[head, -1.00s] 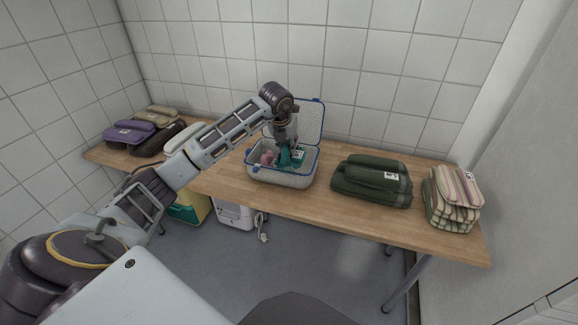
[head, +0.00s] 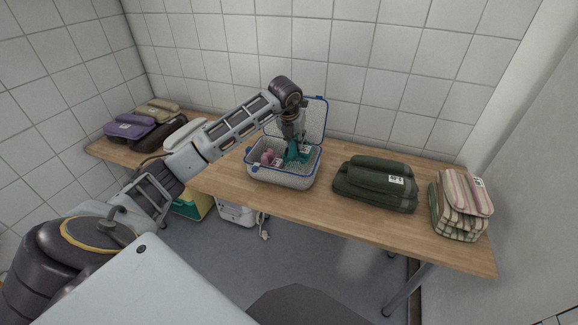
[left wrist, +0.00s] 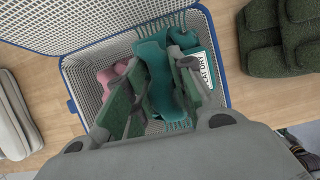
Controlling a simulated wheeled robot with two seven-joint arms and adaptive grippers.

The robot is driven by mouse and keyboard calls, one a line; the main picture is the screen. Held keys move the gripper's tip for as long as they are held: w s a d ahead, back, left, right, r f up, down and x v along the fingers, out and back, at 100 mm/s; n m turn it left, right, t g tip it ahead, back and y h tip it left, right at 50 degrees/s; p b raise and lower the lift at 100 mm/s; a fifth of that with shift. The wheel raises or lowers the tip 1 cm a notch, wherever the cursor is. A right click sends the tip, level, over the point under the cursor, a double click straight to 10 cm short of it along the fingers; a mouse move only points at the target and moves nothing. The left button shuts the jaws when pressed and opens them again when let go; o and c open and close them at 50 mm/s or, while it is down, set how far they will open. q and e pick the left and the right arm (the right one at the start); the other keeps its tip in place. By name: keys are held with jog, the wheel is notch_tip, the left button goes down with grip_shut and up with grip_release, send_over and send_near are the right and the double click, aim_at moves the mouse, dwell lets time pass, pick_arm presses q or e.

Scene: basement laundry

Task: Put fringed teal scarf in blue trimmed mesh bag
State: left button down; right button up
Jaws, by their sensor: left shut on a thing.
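The blue trimmed mesh bag (head: 282,180) stands open on the table, its lid (head: 313,115) tipped up at the back. My left gripper (head: 294,146) is down at the bag's opening, shut on the fringed teal scarf (head: 303,152). In the left wrist view the scarf (left wrist: 152,62) lies between and beside the fingers of my gripper (left wrist: 158,92), within the outline of the bag (left wrist: 72,105). The scarf has a white label. Whether it touches the bag's floor is hard to tell. A pink item (left wrist: 110,76) lies in the bag to its left. My right gripper is not in view.
A dark green folded stack (head: 374,184) lies right of the bag, with a striped folded stack (head: 461,205) at the table's right end. Purple (head: 128,129), brown and white folded items lie on the left. Bare wood shows in front of the bag.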

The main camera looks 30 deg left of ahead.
pick_arm(q)
notch_tip(320, 180, down, 5)
jog(key=shift+r, duration=0.2)
jog(key=shift+f, duration=0.6)
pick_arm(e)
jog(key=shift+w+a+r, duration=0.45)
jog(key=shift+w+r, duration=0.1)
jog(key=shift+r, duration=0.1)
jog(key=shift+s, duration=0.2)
pick_arm(q)
jog(key=shift+f+b, duration=0.3)
jog(key=shift+f, duration=1.55)
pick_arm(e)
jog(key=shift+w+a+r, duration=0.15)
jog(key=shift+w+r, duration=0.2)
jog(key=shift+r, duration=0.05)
